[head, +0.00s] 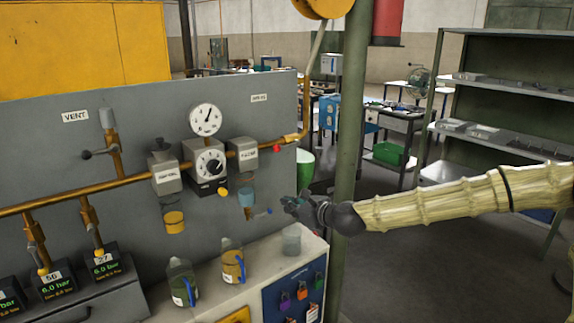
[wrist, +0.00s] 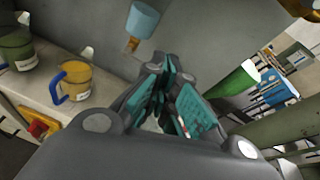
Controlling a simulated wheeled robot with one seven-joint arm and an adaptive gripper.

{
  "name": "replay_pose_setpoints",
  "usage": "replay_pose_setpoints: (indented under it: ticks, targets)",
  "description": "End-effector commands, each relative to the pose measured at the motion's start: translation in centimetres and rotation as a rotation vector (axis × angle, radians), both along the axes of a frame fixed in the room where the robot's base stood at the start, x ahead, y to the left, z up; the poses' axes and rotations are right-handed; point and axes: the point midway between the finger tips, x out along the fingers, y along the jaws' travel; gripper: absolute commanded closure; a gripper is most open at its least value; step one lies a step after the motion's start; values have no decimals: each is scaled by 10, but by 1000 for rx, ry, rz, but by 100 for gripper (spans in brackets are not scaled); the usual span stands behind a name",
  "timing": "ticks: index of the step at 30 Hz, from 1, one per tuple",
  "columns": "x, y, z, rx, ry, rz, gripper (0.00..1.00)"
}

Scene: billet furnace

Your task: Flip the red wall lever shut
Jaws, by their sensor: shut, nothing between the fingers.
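A small red knob (head: 277,149) shows on the brass pipe by the grey wall panel, just right of the last grey pipe unit. It looks like the end of the red lever; its handle angle cannot be made out. My gripper (head: 287,203) is shut and empty, below and slightly right of the red knob and apart from it in the picture. In the wrist view my gripper (wrist: 160,92) has its teal finger pads close together. I cannot clearly identify the lever in that view.
A ledge below bears jugs (head: 232,262) and a grey cup (head: 291,240). A green post (head: 348,120) stands close to my wrist. A black-knobbed lever (head: 88,155) sits under VENT.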

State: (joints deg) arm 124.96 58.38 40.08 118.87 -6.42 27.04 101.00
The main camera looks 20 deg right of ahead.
Motion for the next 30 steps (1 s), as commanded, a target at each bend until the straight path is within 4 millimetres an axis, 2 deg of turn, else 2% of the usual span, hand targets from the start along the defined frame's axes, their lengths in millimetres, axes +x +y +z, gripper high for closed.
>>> replay_pose_setpoints:
  ticks: [1, 3, 6, 9, 23, 30]
  targets:
    - [6, -15, 20, 57, -15, -31, 100]
    - [12, -30, 44, 127, -30, -62, 100]
    - [17, -46, 67, 198, -44, -93, 100]
    - [19, -54, 79, 236, -51, -106, 100]
    - [22, -54, 82, 246, -52, -110, 100]
    - [43, -46, 78, 244, -51, -109, 100]
